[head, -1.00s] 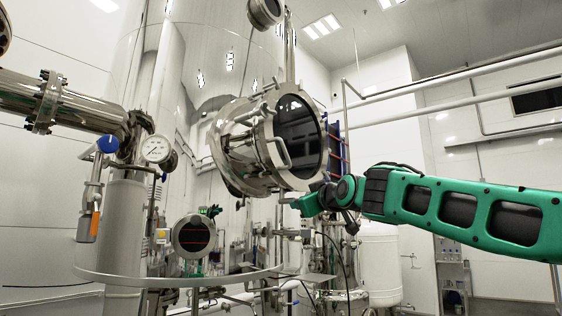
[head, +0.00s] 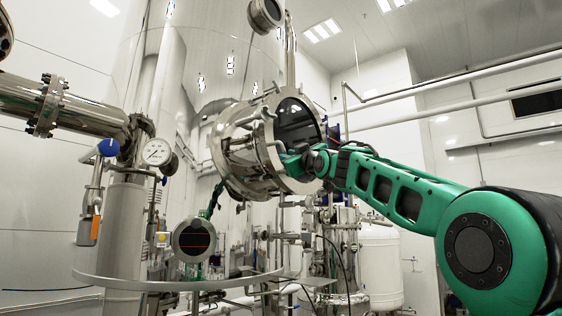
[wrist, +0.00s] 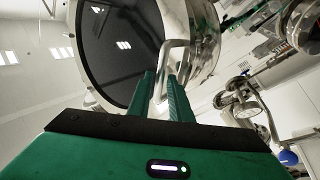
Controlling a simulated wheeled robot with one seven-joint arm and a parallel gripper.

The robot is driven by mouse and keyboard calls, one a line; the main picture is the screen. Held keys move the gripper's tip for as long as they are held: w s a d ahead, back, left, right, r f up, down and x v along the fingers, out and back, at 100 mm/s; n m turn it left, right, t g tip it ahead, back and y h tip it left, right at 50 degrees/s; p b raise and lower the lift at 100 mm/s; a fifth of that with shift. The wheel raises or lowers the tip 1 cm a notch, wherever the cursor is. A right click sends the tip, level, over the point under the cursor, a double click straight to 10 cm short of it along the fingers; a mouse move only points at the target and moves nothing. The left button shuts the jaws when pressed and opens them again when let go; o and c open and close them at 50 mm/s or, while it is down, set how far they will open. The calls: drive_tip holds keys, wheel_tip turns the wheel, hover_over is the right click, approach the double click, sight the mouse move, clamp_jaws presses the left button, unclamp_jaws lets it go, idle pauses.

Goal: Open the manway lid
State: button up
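The manway lid (head: 298,118) is a round metal cover with a dark glass disc, facing right on the side of the tank. It fills the upper left of the wrist view (wrist: 118,45). A bent metal bar handle (wrist: 172,58) stands out from its rim. My gripper (head: 293,161) is at the lower front of the lid. In the wrist view its two green fingers (wrist: 161,82) point at the handle, with the bar running down between them. The gap is narrow; I cannot tell whether both fingers touch the bar. The fingers hide the bar's lower end.
A flanged pipe (head: 60,102), a pressure gauge (head: 157,152) and a blue-knobbed valve (head: 107,147) stand at the left. A round dark-faced unit (head: 194,239) sits below the lid. A white vessel (head: 380,268) stands below my arm; the upper right is fairly open.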

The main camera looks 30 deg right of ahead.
drive_tip(key=shift+x, duration=1.65)
